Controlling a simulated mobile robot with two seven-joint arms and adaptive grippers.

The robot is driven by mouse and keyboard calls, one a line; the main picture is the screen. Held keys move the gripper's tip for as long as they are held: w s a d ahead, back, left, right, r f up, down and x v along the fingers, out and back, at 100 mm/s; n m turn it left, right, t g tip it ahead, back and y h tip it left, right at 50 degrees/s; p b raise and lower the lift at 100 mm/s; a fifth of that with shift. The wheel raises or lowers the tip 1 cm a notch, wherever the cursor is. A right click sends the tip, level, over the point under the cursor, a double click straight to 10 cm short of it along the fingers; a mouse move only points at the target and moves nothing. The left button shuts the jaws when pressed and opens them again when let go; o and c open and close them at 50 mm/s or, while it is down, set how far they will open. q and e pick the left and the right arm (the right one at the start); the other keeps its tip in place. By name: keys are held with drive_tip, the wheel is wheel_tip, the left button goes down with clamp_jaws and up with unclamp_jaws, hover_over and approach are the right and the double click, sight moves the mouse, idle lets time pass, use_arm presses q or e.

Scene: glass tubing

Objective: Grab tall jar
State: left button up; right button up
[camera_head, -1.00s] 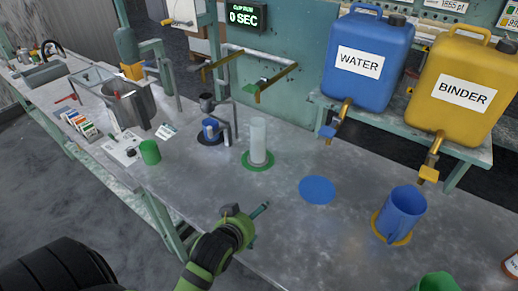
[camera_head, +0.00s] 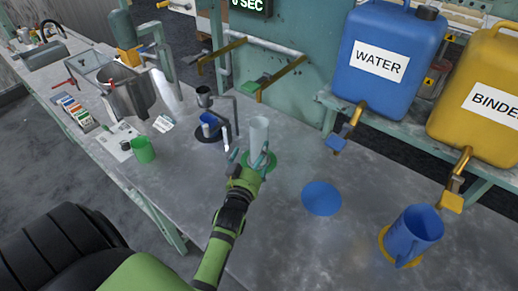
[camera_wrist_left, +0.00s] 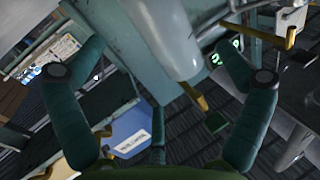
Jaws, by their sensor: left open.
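The tall jar (camera_head: 259,133) is a pale, translucent cylinder standing upright on a green round mat (camera_head: 272,164) in the head view. My left gripper (camera_head: 250,159) is open, its teal fingers spread at the near side of the jar's lower part. The fingers hide part of the jar's base and the mat. I cannot tell whether they touch the glass. In the left wrist view, both teal fingers (camera_wrist_left: 162,108) are wide apart. A pale cylinder shows between and beyond them there; I cannot tell for sure that it is the jar. My right gripper is not in view.
A green cup (camera_head: 143,150) is further left. A blue mat (camera_head: 321,198) lies empty to the right, then a blue pitcher (camera_head: 414,232). The water jug (camera_head: 385,60) stands on the shelf behind.

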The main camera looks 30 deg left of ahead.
sight(260, 146)
use_arm(q)
drive_tip(key=shift+w+a+f, duration=0.25)
drive_tip(key=shift+w+f, duration=0.35)
drive_tip(key=shift+w, duration=0.1)
drive_tip(key=shift+p+x, duration=0.3)
drive_tip(key=shift+x, duration=0.85)
drive_tip(key=x, duration=0.3)
drive_tip(key=shift+w+a, duration=0.15)
drive_tip(key=shift+w, duration=0.45)
drive_tip(key=c, duration=1.2)
drive_tip(key=shift+c, duration=0.7)
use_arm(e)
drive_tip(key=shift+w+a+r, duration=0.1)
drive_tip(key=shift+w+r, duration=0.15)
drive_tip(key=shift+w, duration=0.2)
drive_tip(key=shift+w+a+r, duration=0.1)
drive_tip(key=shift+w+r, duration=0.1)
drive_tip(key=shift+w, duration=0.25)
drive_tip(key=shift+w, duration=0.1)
